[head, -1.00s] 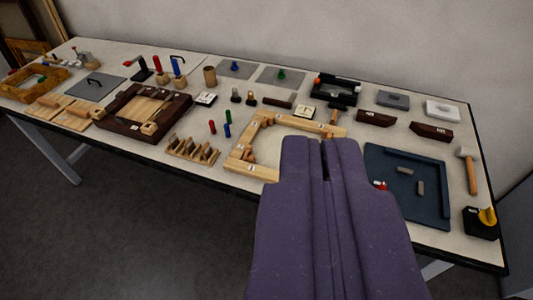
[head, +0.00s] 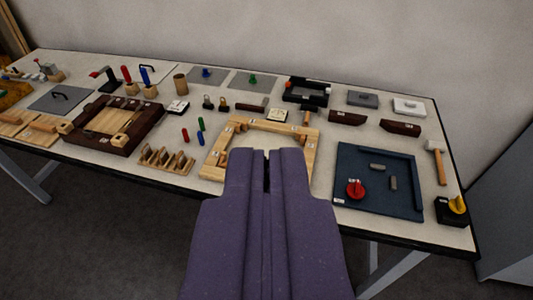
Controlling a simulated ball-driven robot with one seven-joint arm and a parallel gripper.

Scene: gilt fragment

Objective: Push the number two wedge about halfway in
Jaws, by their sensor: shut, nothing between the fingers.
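A pale wooden frame (head: 211,172) lies on the table at mid-picture, with small wooden wedge-like pieces (head: 236,126) along its left inner side. The numbers on the white labels are too small to read, so I cannot tell which wedge is number two. My purple gripper (head: 267,154) is shut and empty. In the picture its tips overlap the frame's open middle and hide part of the near side. I cannot tell its height above the table.
A dark brown frame (head: 86,134) and a slotted wooden rack (head: 166,160) lie to the left. A dark blue tray (head: 376,202) with a red knob (head: 355,189), a mallet (head: 439,165) and a yellow-knobbed box (head: 452,213) are on the right.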

